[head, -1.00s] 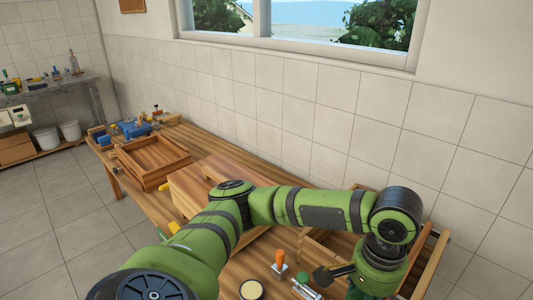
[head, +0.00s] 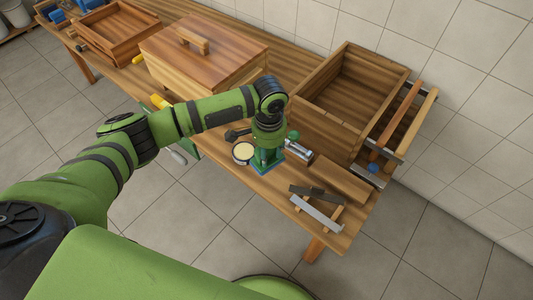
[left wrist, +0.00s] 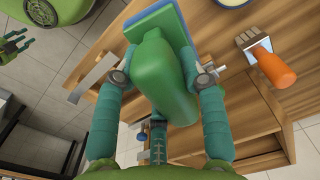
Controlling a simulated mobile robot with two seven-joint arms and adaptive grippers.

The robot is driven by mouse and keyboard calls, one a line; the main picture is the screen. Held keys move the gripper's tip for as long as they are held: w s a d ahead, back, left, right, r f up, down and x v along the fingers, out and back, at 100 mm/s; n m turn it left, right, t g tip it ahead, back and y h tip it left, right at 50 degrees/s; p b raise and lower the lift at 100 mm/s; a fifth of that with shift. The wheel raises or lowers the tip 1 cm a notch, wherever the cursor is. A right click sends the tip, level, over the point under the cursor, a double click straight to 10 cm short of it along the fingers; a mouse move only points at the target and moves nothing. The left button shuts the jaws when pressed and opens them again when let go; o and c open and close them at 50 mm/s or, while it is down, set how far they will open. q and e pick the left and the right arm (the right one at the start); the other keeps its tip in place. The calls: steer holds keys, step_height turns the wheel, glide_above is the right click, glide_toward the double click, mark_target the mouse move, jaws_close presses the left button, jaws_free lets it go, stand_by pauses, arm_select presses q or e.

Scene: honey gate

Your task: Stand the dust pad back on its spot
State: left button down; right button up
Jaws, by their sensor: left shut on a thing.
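My left gripper (head: 266,150) is over the front part of the wooden bench, between a round cream-topped tin and a metal cylinder. In the left wrist view its two fingers (left wrist: 160,82) are shut on the green handle of the dust pad (left wrist: 163,85). The pad's blue base (left wrist: 150,22) points away from the palm. In the head view the blue base (head: 263,171) shows just under the gripper, near the bench's front edge; I cannot tell whether it touches the wood. A green claw (left wrist: 15,42), probably my right gripper, is at the left of the wrist view. I cannot make out the pad's spot.
The cream-topped tin (head: 243,152) and metal cylinder (head: 298,149) flank the gripper closely. An open wooden box (head: 347,100) stands behind right, a lidded chest (head: 203,55) behind left.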

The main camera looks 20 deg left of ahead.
arm_select(q)
steer(key=shift+w+d+f+m, duration=0.1)
steer(key=shift+w+f+m, duration=0.1)
steer(key=shift+f+m, duration=0.55)
steer(key=shift+f+n, duration=0.2)
steer(key=shift+n, duration=0.15)
arm_select(e)
steer(key=shift+s+f, duration=0.1)
steer(key=shift+s, duration=0.2)
